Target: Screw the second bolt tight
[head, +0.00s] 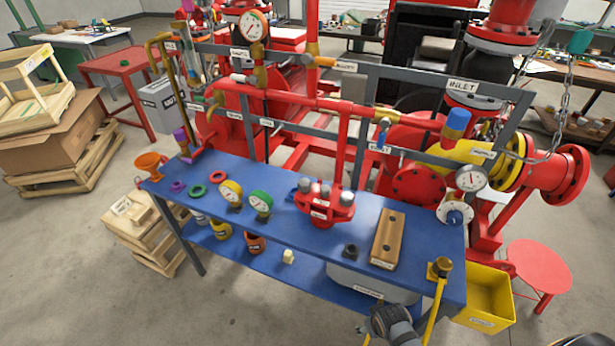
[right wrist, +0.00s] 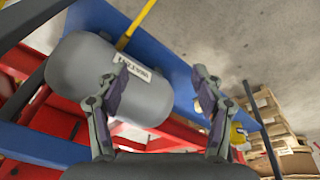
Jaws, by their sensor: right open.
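A red flanged fitting (head: 323,212) stands on the blue bench (head: 285,205), right of its middle. Several grey bolt heads (head: 325,189) show on its top; I cannot tell how tight each one is. A wooden block (head: 388,238) with two dark holes lies to its right, and a small dark part (head: 350,251) lies between them. My right gripper (right wrist: 162,72) is open and empty in the right wrist view, in front of a grey labelled tank (right wrist: 105,80). In the head view my right arm is low at the bench's front edge, away from the fitting. My left gripper is out of view.
A brass-topped yellow tool (head: 439,270) is at the bench's right front corner. A yellow bin (head: 487,295) and red stool (head: 538,265) stand right. Gauges (head: 231,193) and rings (head: 197,191) lie left. Red pipework (head: 300,102) rises behind the bench.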

